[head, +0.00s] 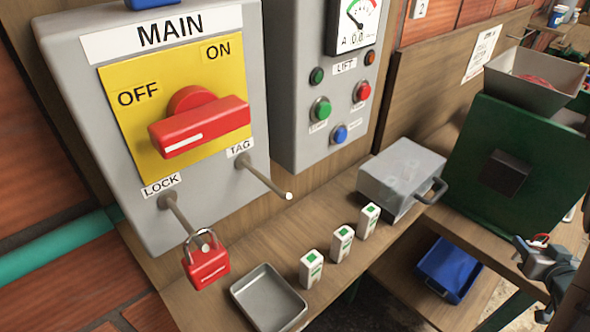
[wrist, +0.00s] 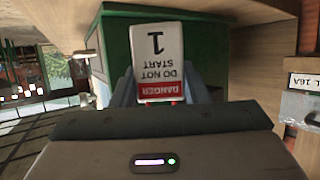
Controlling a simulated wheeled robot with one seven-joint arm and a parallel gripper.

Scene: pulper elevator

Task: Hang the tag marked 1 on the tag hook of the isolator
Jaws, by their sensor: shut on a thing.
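The isolator (head: 88,60) is a grey box marked MAIN with a red handle on a yellow plate. Its tag hook (head: 265,178) is a bare metal peg below the TAG label, sticking out towards the lower right. My gripper (head: 541,250) is at the right edge of the head view, far from the hook and partly cut off. In the wrist view, my gripper (wrist: 158,92) is shut on the tag marked 1 (wrist: 157,60), a white plate with a red DANGER band, its writing upside down there. The tag's face is not readable in the head view.
A red padlock (head: 206,262) hangs on the LOCK peg. The LIFT panel (head: 300,140) stands right of the isolator. On the shelf are a metal tray (head: 237,291), three small white blocks (head: 341,245) and a grey box (head: 400,170). A green machine (head: 500,130) stands near my gripper.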

